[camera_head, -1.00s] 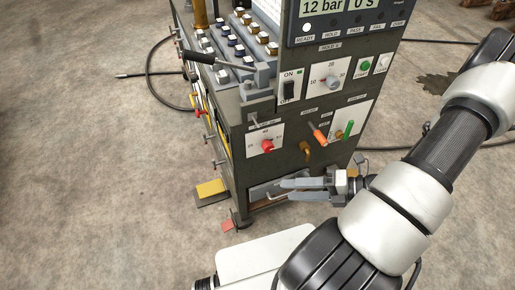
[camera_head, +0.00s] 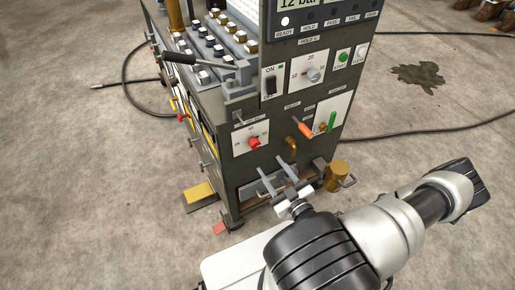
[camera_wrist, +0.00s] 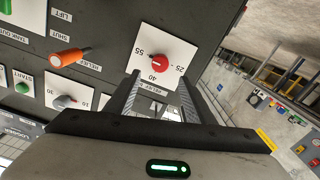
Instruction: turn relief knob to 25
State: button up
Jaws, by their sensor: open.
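The relief knob is a red round knob (camera_head: 254,142) on a white square plate on the front panel of the dark cabinet. In the wrist view, the red knob (camera_wrist: 154,62) sits on its plate marked 25, 40 and 55; its exact setting is too small to read surely. My gripper (camera_head: 275,170) is open and empty, below and to the right of the knob in the head view. In the wrist view, my gripper's (camera_wrist: 160,84) fingers point towards the plate, with the knob just beyond the fingertips and apart from them.
An orange handle (camera_head: 303,130), a green lever (camera_head: 331,121) and a brass elbow (camera_head: 291,144) stick out right of the knob. A grey hold knob (camera_head: 314,74) and a black switch (camera_head: 270,85) sit above. A brass-coloured can (camera_head: 336,177) stands at the cabinet's right.

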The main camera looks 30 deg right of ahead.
aim_at(256, 146)
jog(key=w, duration=1)
jog(key=shift+w+a, duration=0.2)
jog(key=c, duration=1.1)
